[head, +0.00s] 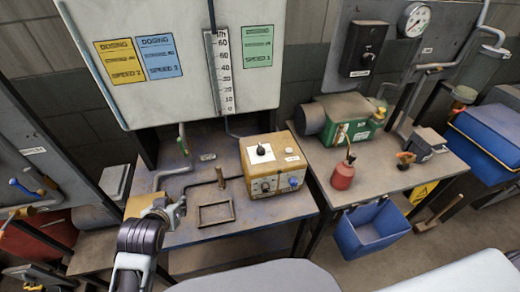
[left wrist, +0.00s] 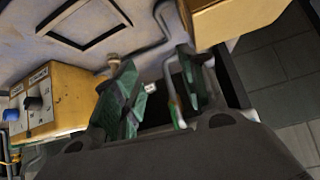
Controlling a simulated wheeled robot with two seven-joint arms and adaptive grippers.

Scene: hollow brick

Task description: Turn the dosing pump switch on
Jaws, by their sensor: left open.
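The dosing pump (head: 256,178) is a worn yellow-orange box on the left workbench. Its top has a black knob or switch (head: 261,151) on a white plate; its front has dials and a blue knob (head: 294,182). My left gripper (head: 174,209) is at the bench's front left, to the left of the pump and apart from it. In the left wrist view the open, empty fingers (left wrist: 160,92) show, with the pump (left wrist: 62,90) at the left edge. A dark knob (left wrist: 33,103) shows on its face. I cannot tell the switch's position.
An empty rectangular frame (head: 215,226) lies on the bench between my left gripper and the pump. A thin pipe and a short brown post stand behind it. A red oil can (head: 343,176) and green motor (head: 360,128) are on the right bench, above a blue bin (head: 370,240).

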